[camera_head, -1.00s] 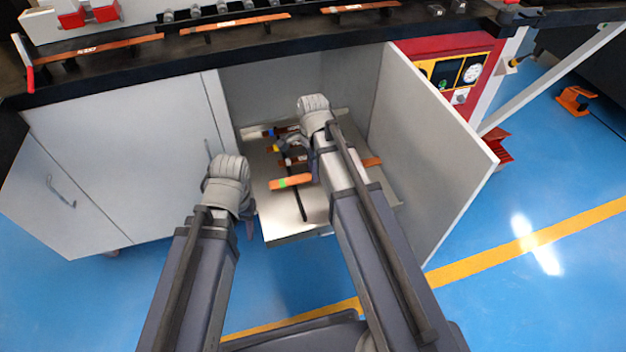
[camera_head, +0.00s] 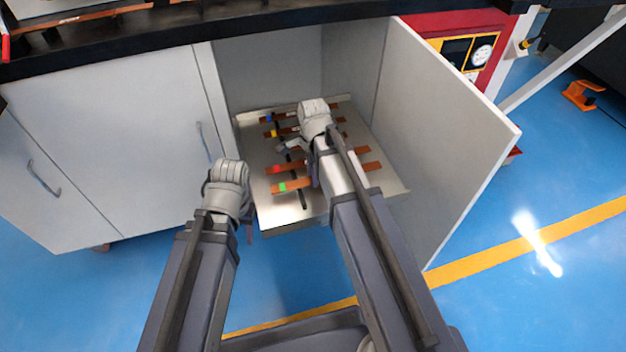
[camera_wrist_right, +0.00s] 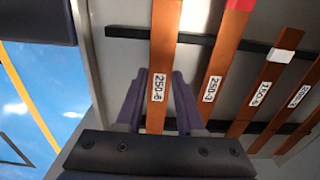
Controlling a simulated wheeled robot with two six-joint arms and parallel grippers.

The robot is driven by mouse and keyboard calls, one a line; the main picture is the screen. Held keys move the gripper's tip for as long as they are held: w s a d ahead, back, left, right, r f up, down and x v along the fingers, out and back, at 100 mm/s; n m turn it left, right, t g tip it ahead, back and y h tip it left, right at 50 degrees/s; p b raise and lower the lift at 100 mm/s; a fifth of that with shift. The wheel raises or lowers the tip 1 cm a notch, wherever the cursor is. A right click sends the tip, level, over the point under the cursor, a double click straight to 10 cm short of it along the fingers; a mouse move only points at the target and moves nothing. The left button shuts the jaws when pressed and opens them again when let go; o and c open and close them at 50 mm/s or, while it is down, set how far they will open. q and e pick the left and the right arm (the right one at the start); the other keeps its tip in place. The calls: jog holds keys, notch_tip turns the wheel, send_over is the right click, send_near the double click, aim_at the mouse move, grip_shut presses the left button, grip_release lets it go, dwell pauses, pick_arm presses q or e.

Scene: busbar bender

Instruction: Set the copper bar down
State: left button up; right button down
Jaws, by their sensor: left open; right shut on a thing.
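The copper bar with a green end (camera_head: 291,185) lies across the front of the pull-out shelf (camera_head: 282,216). It shows in the right wrist view as the bar labelled 250-6 (camera_wrist_right: 160,65). My right gripper (camera_wrist_right: 158,105) is shut on it, a finger on each side. The bar is level over the black rails (camera_wrist_right: 198,39); I cannot tell whether it touches them. The red-ended copper bar (camera_head: 288,168), labelled 250-3 (camera_wrist_right: 217,78) in the wrist view, lies beside it, apart. My left gripper (camera_head: 247,222) is open and empty, left of the shelf's front; its fingers are mostly hidden.
Several other copper bars lie further back on the shelf, one yellow-marked (camera_head: 270,134) and one blue-marked (camera_head: 269,118). The open cabinet door (camera_head: 440,130) stands close on the right. A closed cabinet front (camera_head: 110,140) is on the left. The black worktop (camera_head: 250,27) overhangs above.

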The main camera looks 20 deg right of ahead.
jog(key=shift+f, duration=0.1)
jog(key=shift+f, duration=0.2)
jog(key=c, duration=0.5)
grip_release()
jog(key=shift+r, duration=0.15)
